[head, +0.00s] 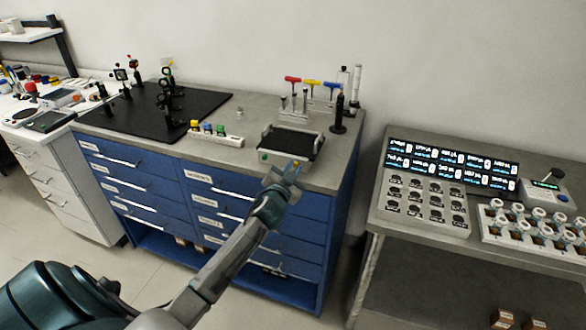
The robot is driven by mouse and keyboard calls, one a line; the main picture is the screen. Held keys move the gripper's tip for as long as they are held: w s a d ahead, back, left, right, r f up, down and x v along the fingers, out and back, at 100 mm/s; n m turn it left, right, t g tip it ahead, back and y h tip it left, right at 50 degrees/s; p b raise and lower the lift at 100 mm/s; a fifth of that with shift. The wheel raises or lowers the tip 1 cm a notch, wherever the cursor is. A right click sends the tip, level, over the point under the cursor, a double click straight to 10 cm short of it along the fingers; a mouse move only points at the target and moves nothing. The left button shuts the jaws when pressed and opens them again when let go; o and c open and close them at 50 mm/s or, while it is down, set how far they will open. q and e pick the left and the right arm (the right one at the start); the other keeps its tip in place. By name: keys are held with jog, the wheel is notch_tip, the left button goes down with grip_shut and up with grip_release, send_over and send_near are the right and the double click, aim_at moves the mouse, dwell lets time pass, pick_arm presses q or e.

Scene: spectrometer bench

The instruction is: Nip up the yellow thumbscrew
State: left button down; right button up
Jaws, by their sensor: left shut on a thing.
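My left gripper (292,170) reaches in over the front edge of the blue drawer bench, just in front of the black-topped tray. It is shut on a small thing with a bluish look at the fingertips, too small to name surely. A yellow thumbscrew cannot be clearly made out. Small optical mounts (166,98) stand on the black breadboard (205,103) at the left, some with tiny coloured spots. A yellow T-handle driver (312,82) stands between a red one (292,79) and a blue one (331,85). My right gripper is out of view.
The black-topped tray (268,158) and a white rack (228,140) with coloured caps sit near the bench's front. A dark post (339,112) stands at the right. A console (440,205) with displays is on the right bench. A gap separates the benches.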

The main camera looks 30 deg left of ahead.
pick_arm(q)
jog(key=m+p, duration=0.1)
jog(key=m, duration=0.4)
jog(key=shift+r+m+p, duration=0.1)
jog(key=shift+m+p, duration=0.2)
jog(key=m+p, duration=0.2)
jog(key=m, duration=0.3)
jog(key=m+p, duration=0.1)
jog(key=m, duration=0.5)
jog(key=shift+p, duration=0.4)
jog(key=shift+m+p, duration=0.65)
jog(key=shift+m, duration=1.55)
jog(key=c, duration=1.5)
grip_release()
jog(key=shift+o, duration=0.6)
